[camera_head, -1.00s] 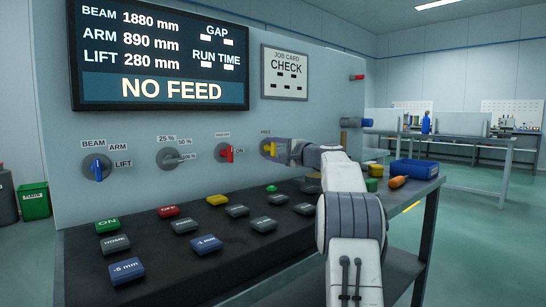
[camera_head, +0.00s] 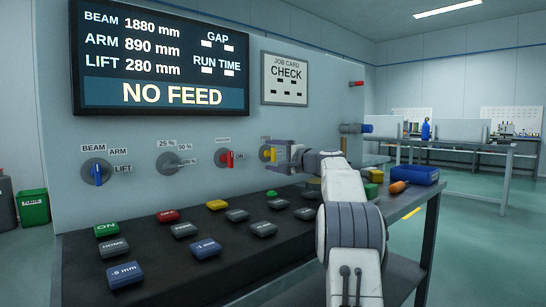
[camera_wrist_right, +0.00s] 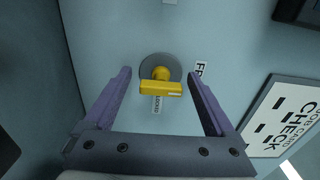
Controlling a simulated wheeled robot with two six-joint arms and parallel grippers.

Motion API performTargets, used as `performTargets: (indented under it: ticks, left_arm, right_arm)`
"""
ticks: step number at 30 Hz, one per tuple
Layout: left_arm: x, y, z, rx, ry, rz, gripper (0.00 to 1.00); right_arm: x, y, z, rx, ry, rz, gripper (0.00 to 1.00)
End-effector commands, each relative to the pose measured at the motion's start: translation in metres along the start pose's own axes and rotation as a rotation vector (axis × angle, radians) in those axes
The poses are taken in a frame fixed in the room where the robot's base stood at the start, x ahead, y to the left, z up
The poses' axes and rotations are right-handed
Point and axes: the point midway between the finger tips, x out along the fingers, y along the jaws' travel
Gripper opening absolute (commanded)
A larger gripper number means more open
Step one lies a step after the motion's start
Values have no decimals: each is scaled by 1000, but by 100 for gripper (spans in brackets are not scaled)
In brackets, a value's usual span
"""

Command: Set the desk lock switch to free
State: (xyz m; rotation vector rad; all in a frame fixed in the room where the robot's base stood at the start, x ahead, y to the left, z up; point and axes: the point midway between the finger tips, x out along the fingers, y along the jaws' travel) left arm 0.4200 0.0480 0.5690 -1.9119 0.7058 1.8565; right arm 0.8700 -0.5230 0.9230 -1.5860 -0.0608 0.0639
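The lock switch is a yellow knob with a bar handle (camera_head: 266,154) on a grey round plate, on the upright panel at the right end of the row of switches. In the right wrist view, its yellow bar (camera_wrist_right: 160,89) lies crosswise between the purple fingers, with a label partly reading "FR" to the right and another small label below. My right gripper (camera_head: 277,155) is at the switch. In the right wrist view the gripper (camera_wrist_right: 158,75) is open, with a gap between each finger and the bar. My left gripper is not in view.
A red switch (camera_head: 227,158), a grey dial (camera_head: 175,165) and a blue switch (camera_head: 97,173) sit left on the panel. The display (camera_head: 160,55) reads NO FEED. Several buttons cover the desk below (camera_head: 165,265). A blue bin (camera_head: 415,175) stands at the desk's right end.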

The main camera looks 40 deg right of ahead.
Motion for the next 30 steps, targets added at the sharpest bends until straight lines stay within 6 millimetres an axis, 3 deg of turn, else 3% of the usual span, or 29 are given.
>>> performTargets:
  ticks: [8, 21, 30]
  left_arm:
    - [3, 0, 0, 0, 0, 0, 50]
    - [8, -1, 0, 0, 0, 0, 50]
    - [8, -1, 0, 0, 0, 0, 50]
  right_arm:
    - [-11, -1, -1, 0, 3, -2, 90]
    - [-90, -1, -1, 0, 4, 0, 90]
    - [-105, 0, 0, 0, 1, -1, 90]
